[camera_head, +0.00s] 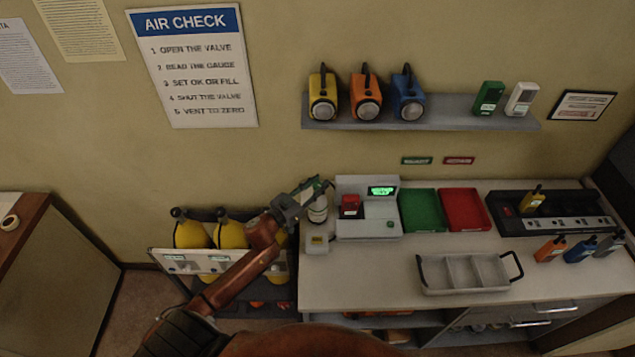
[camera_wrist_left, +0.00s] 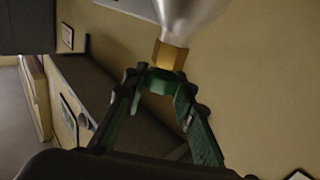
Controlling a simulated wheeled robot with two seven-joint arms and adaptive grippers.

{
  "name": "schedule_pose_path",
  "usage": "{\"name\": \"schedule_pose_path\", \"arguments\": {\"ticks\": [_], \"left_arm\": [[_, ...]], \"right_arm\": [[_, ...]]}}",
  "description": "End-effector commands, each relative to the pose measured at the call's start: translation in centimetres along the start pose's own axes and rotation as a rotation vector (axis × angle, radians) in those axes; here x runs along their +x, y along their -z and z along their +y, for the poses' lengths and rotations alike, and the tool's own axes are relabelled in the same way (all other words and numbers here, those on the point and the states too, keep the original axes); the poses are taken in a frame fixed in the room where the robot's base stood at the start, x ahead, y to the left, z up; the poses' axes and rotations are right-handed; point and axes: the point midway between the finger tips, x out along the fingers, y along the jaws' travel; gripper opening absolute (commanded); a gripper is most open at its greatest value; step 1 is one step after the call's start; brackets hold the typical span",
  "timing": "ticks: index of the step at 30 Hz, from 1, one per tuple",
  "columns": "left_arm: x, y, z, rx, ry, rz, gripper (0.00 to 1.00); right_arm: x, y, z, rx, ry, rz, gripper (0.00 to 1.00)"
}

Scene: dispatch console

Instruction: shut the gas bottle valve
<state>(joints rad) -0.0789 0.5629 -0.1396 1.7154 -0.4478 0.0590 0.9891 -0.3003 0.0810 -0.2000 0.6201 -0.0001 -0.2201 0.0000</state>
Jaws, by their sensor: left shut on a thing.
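The gas bottle (camera_head: 318,212) is a small pale cylinder standing at the left end of the console, just left of the grey console unit. My left gripper (camera_head: 318,188) is at its top and hides most of the valve there. In the left wrist view, the silver bottle (camera_wrist_left: 188,16) has a brass neck (camera_wrist_left: 170,56) with a green valve knob (camera_wrist_left: 158,84) on it. My left gripper (camera_wrist_left: 158,88) has its two green fingers closed around the knob. The knob's turn position cannot be told. My right gripper is not in view.
A grey console unit (camera_head: 354,187) with a lit green display stands close right of the bottle. A small pale box (camera_head: 318,243) sits in front. Green (camera_head: 422,212) and red (camera_head: 465,210) trays and a grey divided tray (camera_head: 466,271) lie farther right. Yellow cylinders (camera_head: 190,235) stand left.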

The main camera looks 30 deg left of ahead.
Motion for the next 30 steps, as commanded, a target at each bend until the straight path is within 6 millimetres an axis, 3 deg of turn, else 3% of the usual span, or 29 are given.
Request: {"name": "schedule_pose_path", "arguments": {"ticks": [5,11,30], "left_arm": [[0.1,0.0,-0.3,0.009,-0.169,-0.005,0.0],[0.1,-0.3,-0.4,0.009,-0.358,-0.004,0.0],[0.2,-0.7,-0.1,0.003,-0.873,-0.001,0.0]], "right_arm": [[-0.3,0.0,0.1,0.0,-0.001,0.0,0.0],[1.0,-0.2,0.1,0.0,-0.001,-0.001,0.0],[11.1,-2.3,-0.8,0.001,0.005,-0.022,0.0]]}}
